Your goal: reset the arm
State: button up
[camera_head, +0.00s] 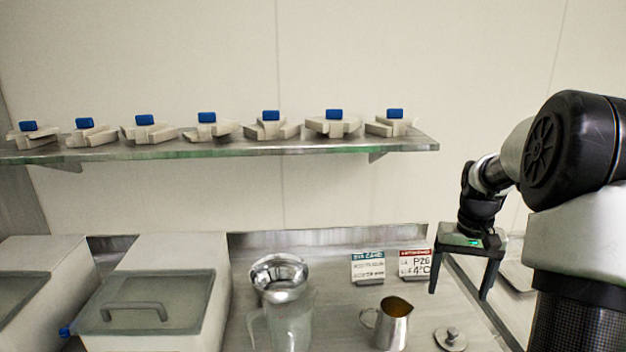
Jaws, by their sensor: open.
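My gripper (460,285) hangs at the right of the head view with its two black fingers pointing down and spread apart. Nothing is between the fingers. It is above the right side of the steel counter, beside a small sign with a red top (414,264). My arm (500,172) comes in from the right edge and bends down to the gripper.
A shelf (230,147) holds several pale parts with blue tops. On the counter (340,325) stand a metal-topped jug (280,300), a small steel pitcher (392,322), a knobbed lid (450,338) and a sign with a teal top (368,267). Lidded bins (150,302) fill the left.

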jog(key=s+a+r+n+t+p, duration=0.15)
jog(key=s+a+r, duration=0.25)
jog(key=a+r, duration=0.4)
jog(key=s+a+r+n+t+p, duration=0.1)
jog(key=s+a+r+p, duration=0.25)
jog(key=a+r, duration=0.5)
jog(key=s+a+r+n+t+p, duration=0.1)
jog(key=s+a+r, duration=0.1)
jog(key=s, duration=0.4)
jog(key=s+a+r+t+p, duration=0.1)
jog(key=s+a+r+t, duration=0.1)
jog(key=s+a, duration=0.2)
jog(key=s, duration=0.3)
jog(key=shift+s+a+n, duration=0.25)
jog(key=shift+a+n, duration=0.05)
jog(key=shift+n, duration=0.05)
